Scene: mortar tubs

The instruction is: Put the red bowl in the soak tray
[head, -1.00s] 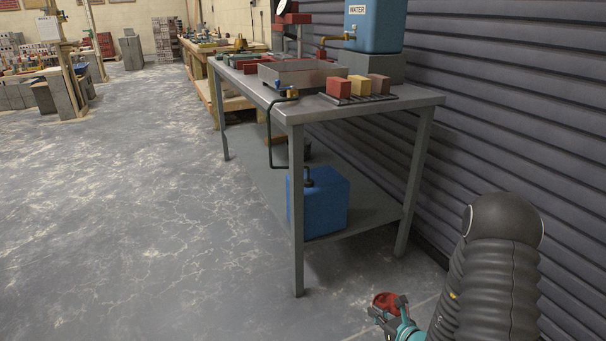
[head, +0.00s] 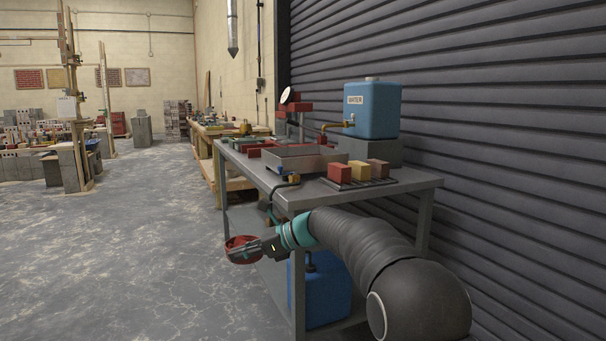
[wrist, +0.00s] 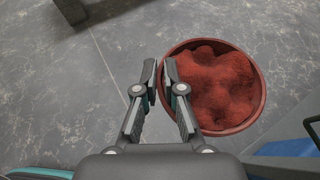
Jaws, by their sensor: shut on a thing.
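The red bowl (head: 229,243) is held off the table's left side, lower than the tabletop. In the wrist view the bowl (wrist: 262,98) has lumpy red material in it. My gripper (head: 257,248) is shut on the bowl's rim, and its fingers (wrist: 160,75) show at the left edge of the bowl. The soak tray appears to be the shallow grey metal tray (head: 312,162) on the tabletop, above and to the right of the bowl. Its inside is mostly hidden at this low angle.
The grey metal table (head: 405,190) stands against a ribbed shutter. A rack with red, yellow and brown blocks (head: 360,173) is right of the tray. A blue water tank (head: 372,110) is behind. Open floor (head: 130,260) lies left.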

